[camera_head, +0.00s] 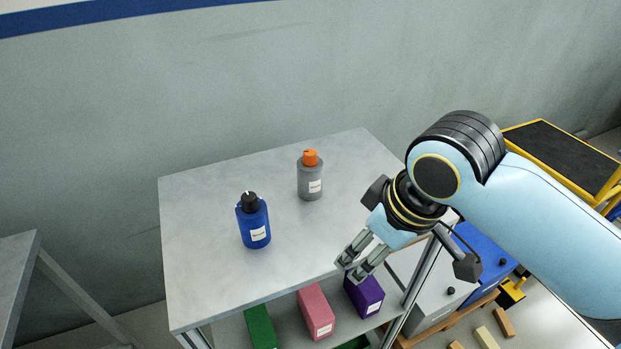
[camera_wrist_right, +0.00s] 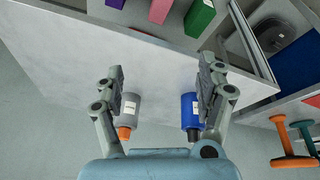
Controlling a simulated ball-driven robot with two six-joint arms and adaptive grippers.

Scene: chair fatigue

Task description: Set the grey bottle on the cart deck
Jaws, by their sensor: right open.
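The grey bottle (camera_head: 311,180) with an orange cap stands upright on the metal table (camera_head: 210,285), towards its far right side. It also shows in the right wrist view (camera_wrist_right: 130,107), beside the left finger in that picture. My right gripper (camera_head: 362,258) is open and empty at the table's front right edge, nearer the camera than the bottle and apart from it. The wrist view shows its two spread fingers (camera_wrist_right: 161,68). The cart deck (camera_head: 560,153) is a black surface in a yellow frame at the far right, partly behind my right arm. My left gripper is not in view.
A blue bottle (camera_head: 254,222) with a black cap stands on the table left of the grey one. Pink (camera_head: 316,312), purple (camera_head: 364,296) and green (camera_head: 260,326) containers sit on the shelf below. Wooden blocks (camera_head: 487,338) lie at lower right. The table's left part is clear.

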